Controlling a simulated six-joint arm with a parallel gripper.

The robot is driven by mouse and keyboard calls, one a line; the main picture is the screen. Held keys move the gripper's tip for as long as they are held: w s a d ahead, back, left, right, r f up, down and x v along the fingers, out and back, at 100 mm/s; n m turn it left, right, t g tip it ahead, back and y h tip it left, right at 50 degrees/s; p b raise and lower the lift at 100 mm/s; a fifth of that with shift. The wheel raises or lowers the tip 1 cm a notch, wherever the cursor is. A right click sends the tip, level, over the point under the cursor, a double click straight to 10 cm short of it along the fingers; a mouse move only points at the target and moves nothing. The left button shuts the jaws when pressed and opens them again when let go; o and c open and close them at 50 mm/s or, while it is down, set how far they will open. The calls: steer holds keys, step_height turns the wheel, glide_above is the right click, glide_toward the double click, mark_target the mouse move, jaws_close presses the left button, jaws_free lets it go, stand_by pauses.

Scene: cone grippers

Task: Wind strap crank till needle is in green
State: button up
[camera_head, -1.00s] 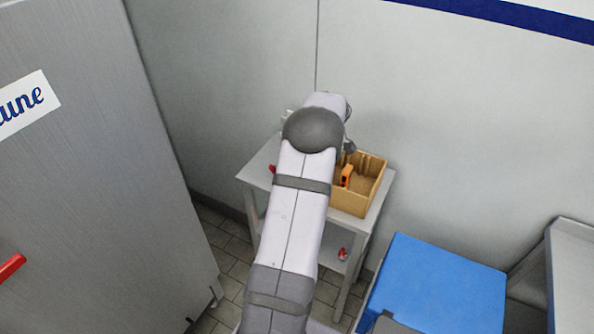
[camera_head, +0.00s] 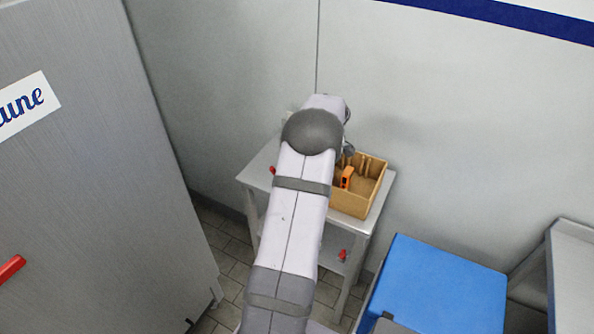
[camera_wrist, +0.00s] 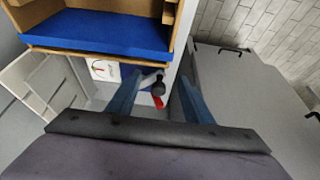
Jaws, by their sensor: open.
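In the wrist view, a crank with a pale arm (camera_wrist: 147,81), a dark knob and a red part (camera_wrist: 158,102) shows between my fingers. My gripper (camera_wrist: 160,76) is open, one blue finger on each side of the crank; I cannot tell whether either touches it. A small white dial (camera_wrist: 104,69) with red marks stands left of the fingers. Its needle and any green zone are too small to read. In the head view, my own arm hides the gripper, crank and dial.
A wooden box (camera_head: 351,207) with an orange item (camera_head: 347,177) stands on a small grey table (camera_head: 256,172). A red part (camera_head: 342,256) shows lower at the table. A blue-topped block (camera_head: 437,285) stands right, and a grey cabinet (camera_head: 90,150) left.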

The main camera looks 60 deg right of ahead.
steer(key=shift+a, duration=0.1)
steer(key=shift+r+p, duration=0.55)
steer(key=shift+r, duration=0.25)
steer(key=shift+r+p, duration=1.6)
steer(key=shift+r, duration=1.6)
steer(key=shift+c, duration=0.8)
steer(key=shift+w+r+p, duration=0.3)
steer(key=shift+r+p, duration=0.1)
steer(key=w+a+r+n+p, duration=0.1)
steer(key=w+a+r+p, duration=0.25)
steer(key=r+p, duration=0.2)
steer(key=s+d+f+m+g+h, duration=0.1)
steer(key=s+d+f+m+g, duration=0.1)
steer(key=m, duration=0.5)
steer(key=shift+s+d+f+g, duration=0.3)
steer(key=shift+s+d+f, duration=0.4)
steer(key=shift+s+d, duration=0.15)
